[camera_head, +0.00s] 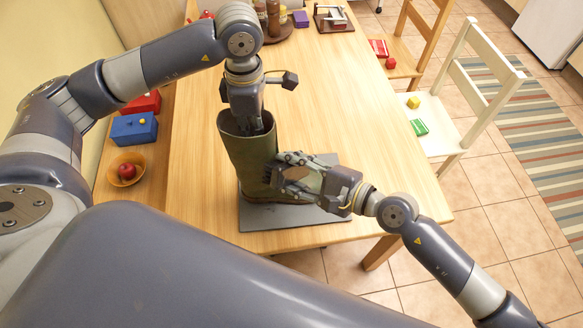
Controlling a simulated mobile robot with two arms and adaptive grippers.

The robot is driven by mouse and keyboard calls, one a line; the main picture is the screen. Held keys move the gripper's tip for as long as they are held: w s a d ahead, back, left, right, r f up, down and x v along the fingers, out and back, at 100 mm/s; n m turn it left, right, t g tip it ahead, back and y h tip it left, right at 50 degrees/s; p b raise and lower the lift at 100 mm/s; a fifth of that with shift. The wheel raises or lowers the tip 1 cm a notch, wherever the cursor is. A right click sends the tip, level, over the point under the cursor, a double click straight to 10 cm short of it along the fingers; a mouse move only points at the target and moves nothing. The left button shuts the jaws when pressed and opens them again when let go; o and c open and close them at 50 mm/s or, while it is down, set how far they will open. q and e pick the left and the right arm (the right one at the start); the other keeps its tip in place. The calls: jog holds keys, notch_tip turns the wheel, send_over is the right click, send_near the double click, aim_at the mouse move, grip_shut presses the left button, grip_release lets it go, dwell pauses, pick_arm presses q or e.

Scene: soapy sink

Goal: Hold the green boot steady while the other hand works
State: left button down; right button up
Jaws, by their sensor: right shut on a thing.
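The green boot (249,157) stands upright on a grey mat (285,218) on the wooden table. My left gripper (257,124) comes down from above into the boot's open top. Its fingertips are hidden inside the boot, so I cannot see whether they grip the wall. My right gripper (293,177) is at the boot's right side, low on the shaft. It is shut on what looks like a brush (268,174) with dark bristles against the boot. The gripper hides most of the brush and part of the boot's foot.
A blue box (134,129) and a bowl (127,181) with a red fruit are on a surface at left. A white chair (455,98) is at right. The table's middle is clear.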

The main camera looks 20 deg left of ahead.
jog(key=shift+f, duration=4.1)
jog(key=shift+s+d+r, duration=0.1)
jog(key=shift+r, duration=2)
jog(key=shift+a+r, duration=0.2)
jog(key=shift+r, duration=2.4)
jog(key=shift+f, duration=4.6)
jog(key=shift+d+r, duration=0.2)
jog(key=shift+r, duration=3.1)
jog(key=shift+a+r, duration=0.1)
jog(key=shift+r, duration=1.15)
jog(key=shift+f, duration=2.85)
